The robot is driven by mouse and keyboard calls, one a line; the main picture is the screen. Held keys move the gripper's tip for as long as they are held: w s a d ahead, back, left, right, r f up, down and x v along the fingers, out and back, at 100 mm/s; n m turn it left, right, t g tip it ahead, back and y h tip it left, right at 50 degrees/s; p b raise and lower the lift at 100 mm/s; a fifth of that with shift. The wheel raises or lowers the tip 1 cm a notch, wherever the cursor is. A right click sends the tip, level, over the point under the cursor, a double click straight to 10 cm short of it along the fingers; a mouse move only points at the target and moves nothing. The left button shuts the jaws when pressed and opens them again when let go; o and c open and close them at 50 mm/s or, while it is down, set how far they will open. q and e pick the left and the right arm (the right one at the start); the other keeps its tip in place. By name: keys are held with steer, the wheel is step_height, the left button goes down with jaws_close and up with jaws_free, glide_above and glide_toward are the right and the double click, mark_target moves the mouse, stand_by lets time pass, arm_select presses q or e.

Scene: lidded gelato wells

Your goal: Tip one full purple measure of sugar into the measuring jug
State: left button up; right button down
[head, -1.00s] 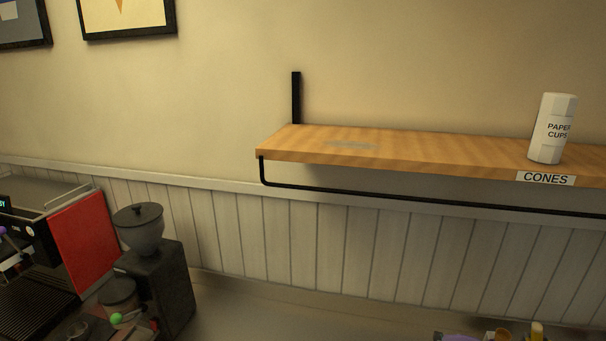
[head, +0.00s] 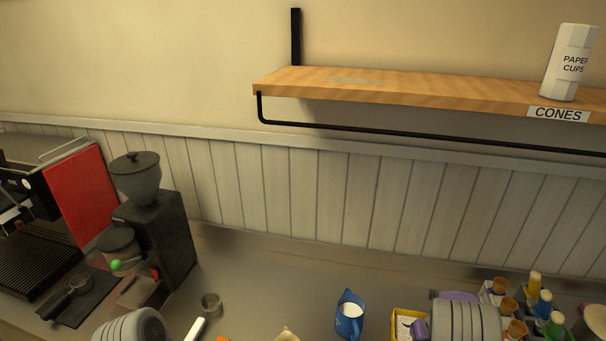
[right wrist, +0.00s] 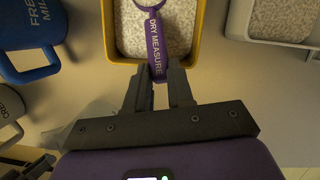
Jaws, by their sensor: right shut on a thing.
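In the right wrist view, my right gripper (right wrist: 161,76) is shut on the handle of the purple measure (right wrist: 156,42), which reads "DRY MEASURE". The measure's head is partly cut off by the top edge, so its fill cannot be told. It is over or in a yellow-rimmed tub (right wrist: 109,30) of pale grains; the tub also shows in the head view (head: 395,326). Which vessel is the measuring jug is unclear; a pale, see-through shape (right wrist: 88,112) left of my gripper is too faint to name. My left gripper is not visible.
A blue "FRESH MILK" jug (right wrist: 32,45) stands left of the tub, also in the head view (head: 349,317). A grey-white tub (right wrist: 237,20) stands right of it. Capped bottles (head: 545,303) crowd the right. A grinder (head: 157,225) stands left. Counter behind the blue jug is clear.

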step_height(320, 180, up, 8)
steer(key=p, duration=0.3)
steer(key=shift+s+f+t+b, duration=0.45)
steer(key=shift+t+b, duration=0.45)
steer(key=shift+b, duration=1.65)
steer(key=shift+s+f+t+b, duration=0.4)
steer(key=shift+t+b, duration=0.5)
steer(key=shift+b, duration=1.65)
